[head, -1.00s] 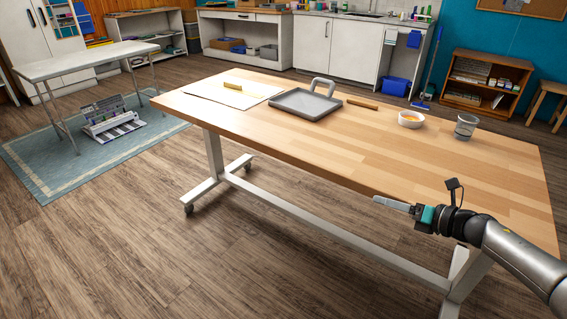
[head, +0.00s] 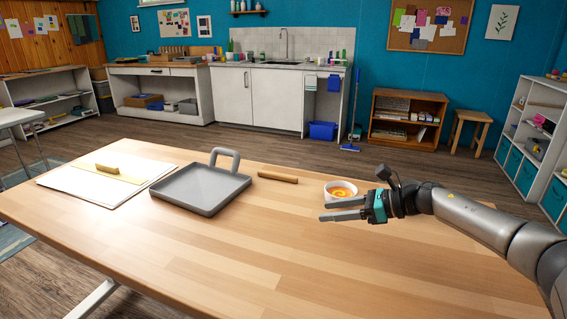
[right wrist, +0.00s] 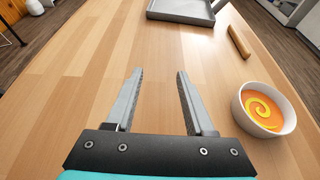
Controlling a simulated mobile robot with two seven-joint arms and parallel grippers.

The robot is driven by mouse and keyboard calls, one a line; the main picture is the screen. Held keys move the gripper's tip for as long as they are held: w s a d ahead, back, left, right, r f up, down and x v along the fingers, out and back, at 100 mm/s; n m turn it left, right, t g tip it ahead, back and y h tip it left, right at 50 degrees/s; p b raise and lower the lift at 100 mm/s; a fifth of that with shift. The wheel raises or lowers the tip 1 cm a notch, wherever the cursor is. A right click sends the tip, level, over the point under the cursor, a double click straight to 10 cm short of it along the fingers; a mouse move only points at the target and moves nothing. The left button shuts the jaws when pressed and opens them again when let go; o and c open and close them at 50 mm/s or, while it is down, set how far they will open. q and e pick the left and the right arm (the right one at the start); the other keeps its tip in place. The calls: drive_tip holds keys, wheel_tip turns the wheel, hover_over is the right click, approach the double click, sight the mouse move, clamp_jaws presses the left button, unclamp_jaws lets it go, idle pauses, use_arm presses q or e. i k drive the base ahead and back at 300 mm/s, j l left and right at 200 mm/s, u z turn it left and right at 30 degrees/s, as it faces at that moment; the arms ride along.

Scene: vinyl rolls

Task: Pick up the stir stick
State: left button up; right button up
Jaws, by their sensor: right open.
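A short wooden stick (head: 277,177), which I take as the stir stick, lies flat on the wooden table between the grey tray and the white bowl. It also shows at the upper right of the right wrist view (right wrist: 239,41). My right gripper (head: 323,211) is open and empty above the table, on the near side of the bowl and to the right of the stick. In the right wrist view its two fingers (right wrist: 159,72) have bare table between them. My left gripper is not in view.
The white bowl (head: 341,195) with an orange and yellow swirl stands just beyond my right gripper. A grey tray (head: 212,208) with a raised handle lies left of the stick. A white sheet (head: 70,190) lies farther left. The near tabletop (head: 270,265) is clear.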

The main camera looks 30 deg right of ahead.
sight(267, 175)
drive_tip(key=i+l, duration=0.6)
drive_tip(key=i+j, duration=0.3)
drive_tip(key=i+u, duration=0.05)
